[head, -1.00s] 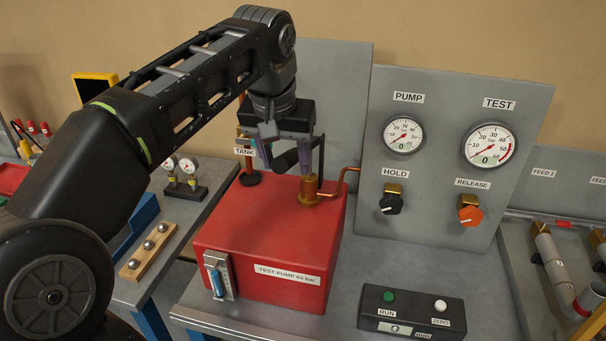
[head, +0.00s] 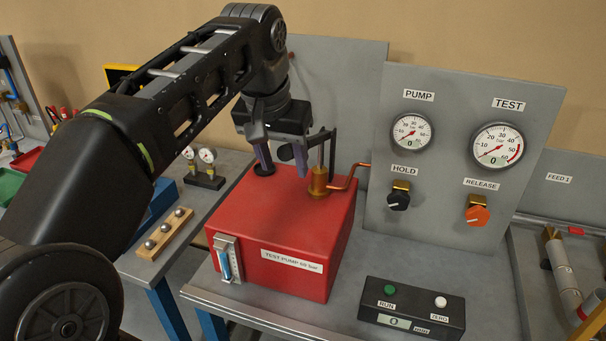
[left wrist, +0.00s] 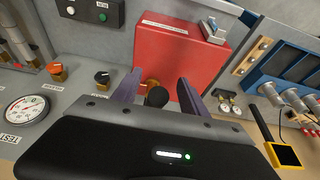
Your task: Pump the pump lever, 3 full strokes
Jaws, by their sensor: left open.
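The red test pump box (head: 285,225) stands on the grey bench, with a brass pump cylinder (head: 318,184) on top. The pump lever's black linkage (head: 333,150) rises beside the cylinder, and its dark grip (head: 286,152) reaches left toward my gripper. My left gripper (head: 281,158) points down over the box's back part, fingers apart on either side of the grip. In the left wrist view the grip's round dark end (left wrist: 157,97) shows between the two open fingers (left wrist: 157,92). I cannot tell whether either finger touches it. My right gripper is not in view.
A grey panel carries the PUMP gauge (head: 411,132), TEST gauge (head: 497,146), black HOLD knob (head: 398,200) and orange RELEASE knob (head: 477,215). A copper pipe (head: 346,183) joins cylinder and panel. A black counter box (head: 412,308) reading 0 stands in front.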

